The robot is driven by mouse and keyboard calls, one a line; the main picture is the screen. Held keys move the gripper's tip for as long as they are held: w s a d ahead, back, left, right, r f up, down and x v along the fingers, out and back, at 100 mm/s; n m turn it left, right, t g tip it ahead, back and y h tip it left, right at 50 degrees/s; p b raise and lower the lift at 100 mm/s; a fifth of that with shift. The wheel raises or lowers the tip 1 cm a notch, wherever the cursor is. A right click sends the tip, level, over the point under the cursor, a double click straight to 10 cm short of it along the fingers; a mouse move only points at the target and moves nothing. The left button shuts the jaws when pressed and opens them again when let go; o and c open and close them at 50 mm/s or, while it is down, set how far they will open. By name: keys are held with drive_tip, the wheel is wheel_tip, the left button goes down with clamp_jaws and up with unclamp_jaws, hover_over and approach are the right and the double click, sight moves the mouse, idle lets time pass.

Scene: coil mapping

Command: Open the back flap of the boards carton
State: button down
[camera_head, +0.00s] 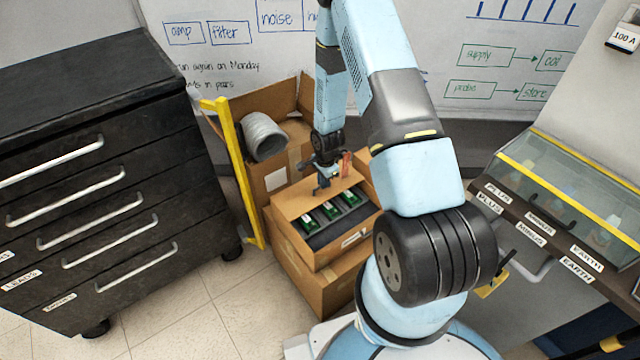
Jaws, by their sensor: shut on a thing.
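The boards carton (330,265) is a brown cardboard box with its top open. Several green boards (328,209) stand in dark slots inside it. Its back flap (293,207) is at the rear edge, beyond the boards. My gripper (321,186) is at this flap, pointing down, and is shut on it. The fingertips are small in this view and the exact grip is hard to make out. A right-hand flap (364,170) shows partly, with my arm in front of that side.
Another open carton (276,180) with a grey roll (263,137) stands behind. A yellow post (236,165) and black drawer cabinet (110,150) are on the left. A glass-topped bench (560,185) is on the right. Floor (190,310) is clear at front left.

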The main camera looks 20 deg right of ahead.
drive_tip(key=shift+d+r+g+h, duration=0.35)
drive_tip(key=shift+d+g+h, duration=0.1)
drive_tip(key=shift+g, duration=0.65)
drive_tip(key=shift+w+r, duration=0.35)
drive_tip(key=shift+r, duration=0.1)
drive_tip(key=shift+w+r, duration=0.3)
drive_tip(key=shift+w, duration=0.1)
drive_tip(key=c, duration=1.8)
unclamp_jaws()
drive_tip(key=shift+s+a+r, duration=0.1)
drive_tip(key=o, duration=0.6)
drive_tip(key=shift+a, duration=0.3)
wheel_tip(320, 180, up, 14)
drive_tip(key=w, duration=0.2)
drive_tip(key=shift+a+f, duration=0.25)
drive_tip(key=shift+a, duration=0.05)
